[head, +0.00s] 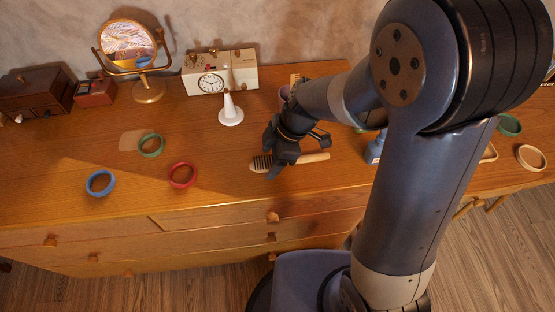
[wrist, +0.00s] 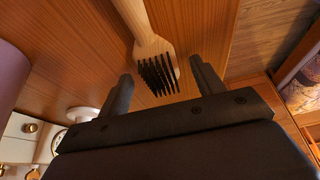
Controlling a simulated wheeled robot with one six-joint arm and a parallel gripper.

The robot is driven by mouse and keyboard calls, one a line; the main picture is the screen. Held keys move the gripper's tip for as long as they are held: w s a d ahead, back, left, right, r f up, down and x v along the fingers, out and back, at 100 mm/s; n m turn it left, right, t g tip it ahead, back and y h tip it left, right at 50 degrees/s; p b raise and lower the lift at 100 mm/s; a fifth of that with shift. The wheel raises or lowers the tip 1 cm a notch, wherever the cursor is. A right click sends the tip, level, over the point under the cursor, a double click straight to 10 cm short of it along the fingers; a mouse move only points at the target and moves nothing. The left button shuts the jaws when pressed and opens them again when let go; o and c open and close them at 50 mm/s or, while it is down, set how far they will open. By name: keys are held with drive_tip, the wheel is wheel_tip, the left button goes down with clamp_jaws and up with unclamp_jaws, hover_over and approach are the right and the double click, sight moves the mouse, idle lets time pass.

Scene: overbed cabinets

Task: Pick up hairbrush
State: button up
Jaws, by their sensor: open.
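The hairbrush (head: 315,157) lies on the wooden dresser top near its front edge, with a pale wooden handle pointing right and dark bristles at its left end. My gripper (head: 275,163) is over the bristle end and hides part of the brush in the head view. In the wrist view the hairbrush (wrist: 156,62) shows its bristled head between the two fingers, its handle running up to the top edge. My gripper (wrist: 163,84) is open, with a gap on each side of the bristles. I cannot tell how high the fingers are above the wood.
A white cone stand (head: 231,112) and a cream clock box (head: 222,75) stand behind. Red (head: 183,175), green (head: 151,145) and blue (head: 100,183) rings lie to the left. A mirror (head: 128,45) stands at the back left. A blue bottle (head: 375,149) is right of the handle.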

drive_tip(key=shift+c, duration=0.5)
drive_tip(key=c, duration=1)
drive_tip(key=shift+r, duration=0.1)
